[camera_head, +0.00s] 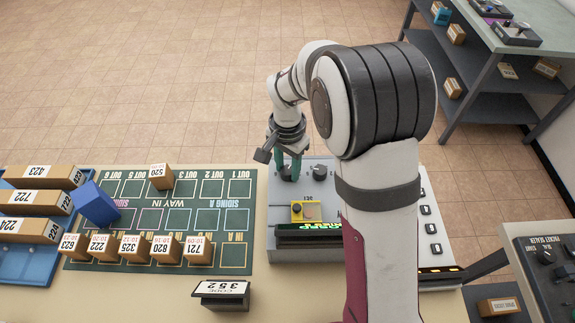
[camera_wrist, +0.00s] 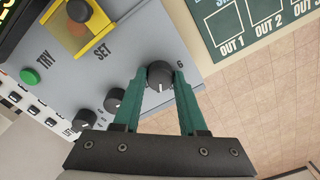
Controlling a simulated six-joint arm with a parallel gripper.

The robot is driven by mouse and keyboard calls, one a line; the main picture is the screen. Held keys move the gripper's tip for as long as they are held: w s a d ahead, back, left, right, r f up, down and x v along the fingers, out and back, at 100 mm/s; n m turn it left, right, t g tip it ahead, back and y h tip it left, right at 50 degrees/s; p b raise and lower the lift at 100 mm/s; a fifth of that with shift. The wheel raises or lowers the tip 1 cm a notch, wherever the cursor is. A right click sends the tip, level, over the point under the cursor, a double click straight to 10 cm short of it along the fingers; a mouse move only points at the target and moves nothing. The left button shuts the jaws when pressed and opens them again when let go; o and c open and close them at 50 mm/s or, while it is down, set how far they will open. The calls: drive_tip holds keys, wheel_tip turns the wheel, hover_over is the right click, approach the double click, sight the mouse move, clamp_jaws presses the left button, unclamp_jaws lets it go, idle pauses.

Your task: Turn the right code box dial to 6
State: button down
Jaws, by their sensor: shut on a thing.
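The code box (camera_head: 325,196) is a grey panel with a row of black dials. My gripper (camera_head: 289,170) is over the dial at the left end of that row in the head view. In the wrist view, the green fingers of my gripper (camera_wrist: 161,90) are shut on this black dial (camera_wrist: 160,74), one on each side. Its white mark points toward the bottom of the wrist picture. A printed 6 (camera_wrist: 180,65) shows beside the dial, at its upper right. The middle dial (camera_wrist: 115,99) and a third dial (camera_wrist: 85,120) are untouched.
A yellow part (camera_wrist: 72,30) and a green TRY button (camera_wrist: 30,77) sit on the panel. A green board (camera_head: 165,215) with several numbered boxes lies to the left in the head view. A code card (camera_head: 222,289) reading 352 stands in front.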

drive_tip(key=n, duration=0.4)
drive_tip(key=shift+n, duration=0.3)
drive_tip(key=n, duration=1)
drive_tip(key=shift+n, duration=0.4)
drive_tip(key=n, duration=0.4)
drive_tip(key=shift+n, duration=0.3)
drive_tip(key=shift+c, duration=2.3)
unclamp_jaws()
drive_tip(key=shift+r, duration=0.1)
